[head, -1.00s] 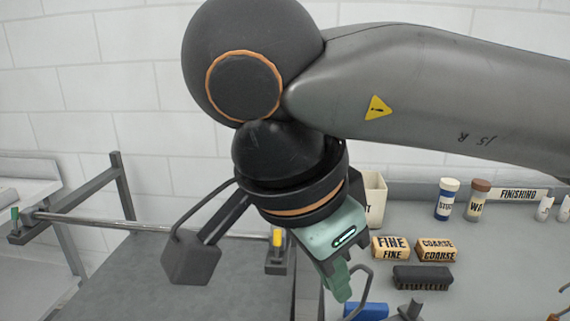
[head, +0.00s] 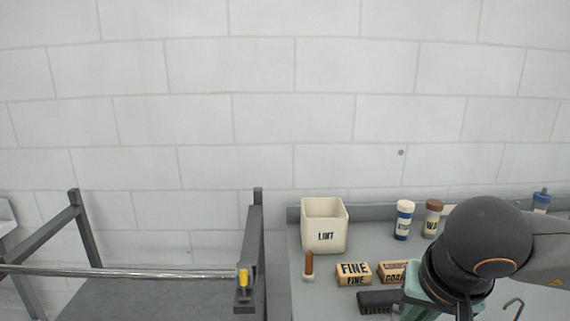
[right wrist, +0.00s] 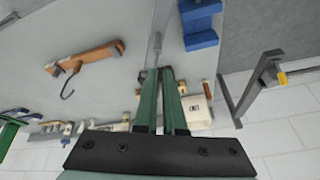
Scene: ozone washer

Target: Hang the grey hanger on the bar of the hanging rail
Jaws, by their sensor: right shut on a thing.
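The hanging rail's metal bar (head: 130,273) runs across the lower left of the head view, ending at a dark bracket with a yellow piece (head: 243,278). The bracket end also shows at the right of the right wrist view (right wrist: 270,72). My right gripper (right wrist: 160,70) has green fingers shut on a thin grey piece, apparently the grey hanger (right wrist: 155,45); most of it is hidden. In the head view this gripper (head: 425,300) is at the lower right, well right of the rail, its fingertips out of frame. My left gripper is not in view.
A brown wooden hanger (right wrist: 85,58) with a dark hook lies on the table. A blue stand (right wrist: 200,25) is near my fingertips. A white LINT bin (head: 324,226), FINE block (head: 353,272), dark brush (head: 378,301) and small bottles (head: 404,220) stand right of the rail.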

